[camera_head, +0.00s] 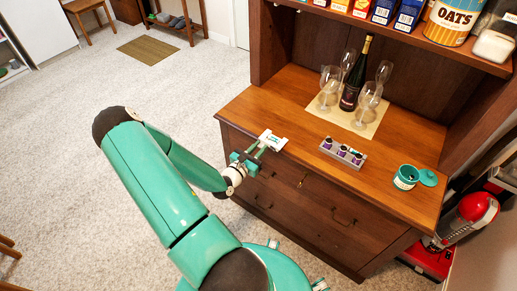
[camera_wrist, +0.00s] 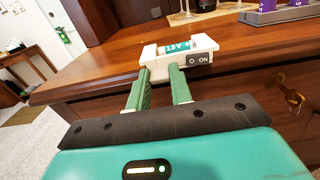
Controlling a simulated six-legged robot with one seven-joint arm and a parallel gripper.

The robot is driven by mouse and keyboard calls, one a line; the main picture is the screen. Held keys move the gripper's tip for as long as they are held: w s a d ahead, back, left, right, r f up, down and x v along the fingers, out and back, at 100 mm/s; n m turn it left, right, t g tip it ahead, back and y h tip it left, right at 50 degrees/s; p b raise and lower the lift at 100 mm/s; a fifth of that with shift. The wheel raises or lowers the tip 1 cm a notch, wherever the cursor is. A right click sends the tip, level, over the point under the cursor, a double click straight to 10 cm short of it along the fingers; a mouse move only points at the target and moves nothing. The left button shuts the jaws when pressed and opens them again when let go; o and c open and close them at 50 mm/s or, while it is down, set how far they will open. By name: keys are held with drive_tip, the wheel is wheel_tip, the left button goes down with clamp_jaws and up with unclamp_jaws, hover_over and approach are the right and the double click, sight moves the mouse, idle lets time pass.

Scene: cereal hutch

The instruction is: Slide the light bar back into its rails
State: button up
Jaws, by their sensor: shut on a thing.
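A short white housing with a teal 1.5 V battery and a dark ON switch label, which looks like the light bar (camera_wrist: 203,58), sits at the front left edge of the wooden counter. It also shows in the head view (camera_head: 272,139). My gripper (camera_wrist: 161,72) is shut on its near side, with two green fingers reaching in from the front edge; the gripper shows in the head view too (camera_head: 259,149). Whether the housing rests on the counter or is just above it is hard to tell. I cannot make out the rails in either view.
A wine bottle (camera_head: 354,78) and several glasses stand on a mat (camera_head: 327,108) at the back. A grey tray (camera_head: 345,159) with small purple-and-white items, an open teal jar (camera_head: 404,178) and its lid (camera_head: 428,177) are to the right. The shelf (camera_head: 410,30) overhangs behind.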

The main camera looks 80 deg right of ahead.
drive_tip(key=shift+r, duration=0.15)
drive_tip(key=shift+r, duration=1.85)
